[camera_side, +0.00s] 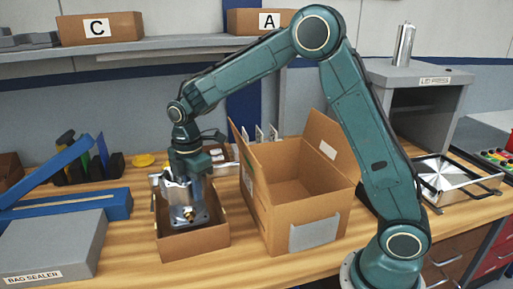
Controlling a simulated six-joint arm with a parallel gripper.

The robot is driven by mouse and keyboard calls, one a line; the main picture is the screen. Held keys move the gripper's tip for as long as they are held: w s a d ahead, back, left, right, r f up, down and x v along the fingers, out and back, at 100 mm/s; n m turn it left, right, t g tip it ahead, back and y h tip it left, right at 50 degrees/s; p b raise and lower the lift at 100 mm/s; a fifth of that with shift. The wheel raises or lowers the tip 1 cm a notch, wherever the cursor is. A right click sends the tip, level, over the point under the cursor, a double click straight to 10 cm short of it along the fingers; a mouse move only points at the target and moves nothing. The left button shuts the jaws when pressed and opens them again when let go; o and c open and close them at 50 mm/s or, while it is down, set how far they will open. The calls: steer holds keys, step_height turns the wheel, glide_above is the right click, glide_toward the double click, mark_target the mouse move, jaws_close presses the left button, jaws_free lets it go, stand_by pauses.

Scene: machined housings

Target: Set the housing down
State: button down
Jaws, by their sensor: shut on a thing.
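A grey metal housing (187,213) is at the small open cardboard box (193,243) left of centre. The housing appears upright and within the box's walls. My gripper (184,184) points down from above and is shut on the housing. I cannot tell whether the housing's base touches the box floor, since the front wall hides part of it.
A larger open cardboard box (308,195) with raised flaps stands just right of the small box. A bag sealer (50,250) lies at the left. A lid press (418,85) and a metal tray (452,180) are at the right. Boxes C (100,28) and A (262,21) sit on the shelf.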

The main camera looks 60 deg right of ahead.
steer(key=shift+f, duration=2.05)
steer(key=c, duration=1.3)
jaws_free()
steer(key=shift+c, duration=0.2)
step_height(320, 180, up, 12)
steer(key=shift+r, duration=0.1)
steer(key=shift+s+r, duration=0.1)
